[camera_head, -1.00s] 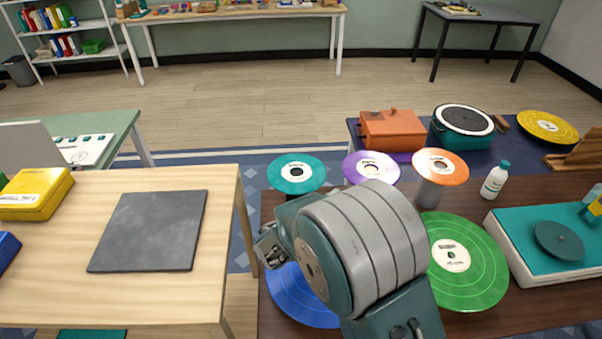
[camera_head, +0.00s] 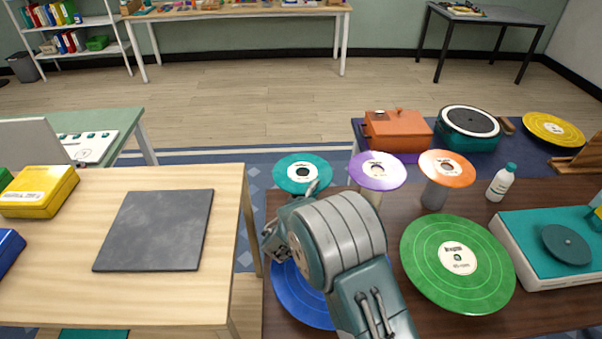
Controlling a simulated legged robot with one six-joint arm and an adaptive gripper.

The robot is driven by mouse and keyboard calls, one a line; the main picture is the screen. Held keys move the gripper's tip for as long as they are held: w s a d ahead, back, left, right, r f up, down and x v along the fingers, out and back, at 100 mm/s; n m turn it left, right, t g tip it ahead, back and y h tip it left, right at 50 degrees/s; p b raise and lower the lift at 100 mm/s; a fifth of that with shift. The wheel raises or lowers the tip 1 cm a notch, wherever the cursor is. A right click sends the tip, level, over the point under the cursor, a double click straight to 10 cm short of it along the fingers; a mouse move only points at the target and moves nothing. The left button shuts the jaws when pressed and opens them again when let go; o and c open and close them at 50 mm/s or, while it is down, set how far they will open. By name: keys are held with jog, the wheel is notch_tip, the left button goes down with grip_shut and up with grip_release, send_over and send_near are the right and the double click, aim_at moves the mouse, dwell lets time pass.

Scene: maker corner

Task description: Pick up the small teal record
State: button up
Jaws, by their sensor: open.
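My gripper (camera_head: 312,188) shows only in part, just in front of the teal record's near right edge. My own wrist covers most of it. It is open, and no record shows in it. I cannot tell whether a fingertip touches the teal record.
A purple record (camera_head: 377,170) and an orange record (camera_head: 447,168) sit raised on stands to the right. A blue record (camera_head: 300,305) lies partly under my arm. A large green record (camera_head: 425,262), a white bottle (camera_head: 501,184) and a turntable (camera_head: 515,245) stand right.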

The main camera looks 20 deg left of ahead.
jog(key=shift+w+d+r, duration=0.1)
jog(key=shift+w+d, duration=0.1)
jog(key=shift+w, duration=0.65)
jog(key=shift+d, duration=0.1)
grip_shut()
notch_tip(320, 180, up, 10)
jog(key=shift+r, duration=0.1)
